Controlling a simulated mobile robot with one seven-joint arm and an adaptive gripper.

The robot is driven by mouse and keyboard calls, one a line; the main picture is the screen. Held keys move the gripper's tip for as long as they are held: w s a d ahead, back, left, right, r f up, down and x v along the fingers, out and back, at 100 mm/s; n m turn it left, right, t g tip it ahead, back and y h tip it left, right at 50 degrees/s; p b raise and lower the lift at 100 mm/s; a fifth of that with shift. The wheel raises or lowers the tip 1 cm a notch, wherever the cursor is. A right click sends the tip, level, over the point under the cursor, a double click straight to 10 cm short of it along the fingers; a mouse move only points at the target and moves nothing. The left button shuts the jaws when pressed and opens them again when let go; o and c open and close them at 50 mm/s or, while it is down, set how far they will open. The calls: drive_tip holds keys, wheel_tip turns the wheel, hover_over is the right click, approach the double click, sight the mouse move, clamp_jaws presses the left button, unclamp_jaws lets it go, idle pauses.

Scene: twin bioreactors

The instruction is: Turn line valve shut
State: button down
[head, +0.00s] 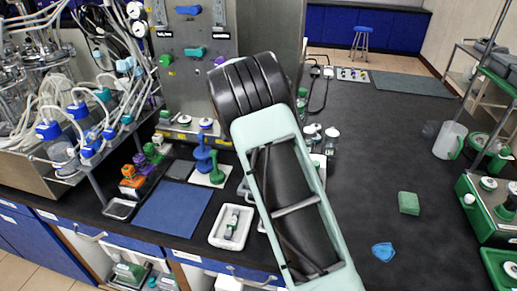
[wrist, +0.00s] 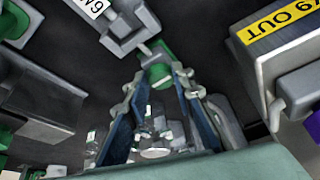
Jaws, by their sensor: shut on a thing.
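In the wrist view my gripper (wrist: 157,82) reaches up with its two fingers around a green valve handle (wrist: 157,66). The fingertips touch its sides, and the gripper is shut on it. The handle sits at the end of a short stem on a grey metal fitting (wrist: 128,28). In the head view my arm covers the gripper and the held handle. Which line this valve belongs to cannot be read for certain.
In the wrist view a grey block with a yellow label (wrist: 277,24) stands close at right, and a grey box (wrist: 35,95) at left. In the head view a metal panel (head: 180,85) carries other coloured handles. A green sponge (head: 409,203) lies on the dark bench, right of my arm.

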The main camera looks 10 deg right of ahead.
drive_tip(key=shift+m, duration=0.3)
idle(0.4)
drive_tip(key=c, duration=1.7)
unclamp_jaws()
drive_tip(key=shift+o, duration=0.2)
drive_tip(key=v, duration=1.2)
drive_tip(key=shift+w+r, duration=0.1)
drive_tip(key=shift+w, duration=0.05)
